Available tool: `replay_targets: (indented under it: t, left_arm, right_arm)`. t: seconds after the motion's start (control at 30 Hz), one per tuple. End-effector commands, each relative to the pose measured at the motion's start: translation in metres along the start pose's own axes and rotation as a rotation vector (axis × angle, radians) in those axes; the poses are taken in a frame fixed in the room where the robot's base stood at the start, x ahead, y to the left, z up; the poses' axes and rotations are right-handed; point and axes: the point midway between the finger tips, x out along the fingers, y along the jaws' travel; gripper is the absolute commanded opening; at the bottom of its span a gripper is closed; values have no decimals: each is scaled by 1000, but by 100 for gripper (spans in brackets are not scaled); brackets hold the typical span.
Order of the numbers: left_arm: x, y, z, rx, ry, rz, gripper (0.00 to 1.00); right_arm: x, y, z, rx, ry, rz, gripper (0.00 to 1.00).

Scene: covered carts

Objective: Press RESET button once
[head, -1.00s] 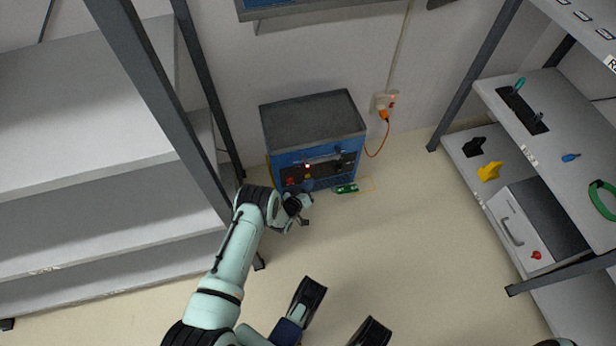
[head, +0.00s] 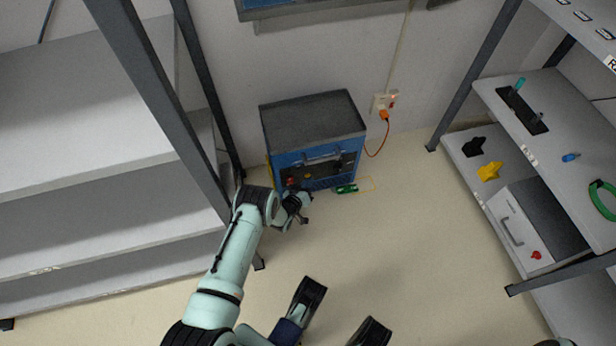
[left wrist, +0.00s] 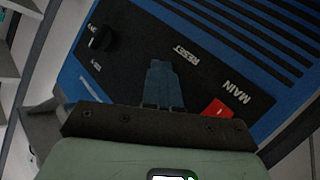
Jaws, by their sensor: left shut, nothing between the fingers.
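The blue cabinet (head: 318,141) with a dark top stands on the floor against the wall. Its black front panel (left wrist: 130,52) fills much of the left wrist view. The RESET label (left wrist: 186,55) is readable, with the MAIN label (left wrist: 235,92) and a red switch (left wrist: 217,109) to its right. My left gripper (left wrist: 162,66) is shut and empty, its fingertips over the panel just left of the RESET label. The RESET button is not visible; the fingers cover that area. I cannot tell whether they touch the panel. In the head view the left gripper (head: 301,194) is at the cabinet's lower front.
A black knob (left wrist: 101,38) is on the panel's left. A green item (head: 346,188) lies on the floor by the cabinet. An orange cord (head: 384,138) runs to a wall socket (head: 381,102).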

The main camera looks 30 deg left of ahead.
Motion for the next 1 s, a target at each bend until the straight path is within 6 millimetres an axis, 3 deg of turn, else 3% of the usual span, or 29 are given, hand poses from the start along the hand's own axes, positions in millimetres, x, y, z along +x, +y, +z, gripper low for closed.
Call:
replay_targets:
  t: [0.67,1.0]
  left_arm:
    - [-12,8,8,-1,0,0,0]
    - [-34,25,22,-1,-1,0,0]
  right_arm:
    - [-8,0,4,0,-1,1,0]
    - [-25,0,9,0,1,0,0]
